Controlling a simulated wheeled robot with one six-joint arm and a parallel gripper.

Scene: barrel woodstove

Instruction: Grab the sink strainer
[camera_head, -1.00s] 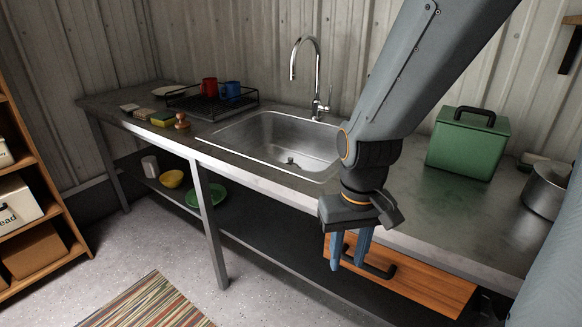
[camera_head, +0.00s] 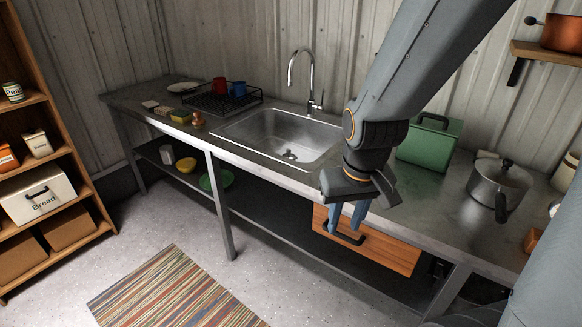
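The sink strainer (camera_head: 290,155) is a small dark and shiny piece at the bottom of the steel sink (camera_head: 262,131), over the drain. It is too small to make out in detail. My gripper (camera_head: 346,222) hangs in front of the counter's front edge, to the right of and nearer than the sink.
A tall faucet (camera_head: 313,75) rises behind the sink. A dish rack (camera_head: 222,101) with mugs stands left, a green box (camera_head: 428,142) and a pot (camera_head: 498,184) right. A wooden drawer (camera_head: 385,250) is below my gripper. Open floor lies in front, with a striped rug (camera_head: 175,298).

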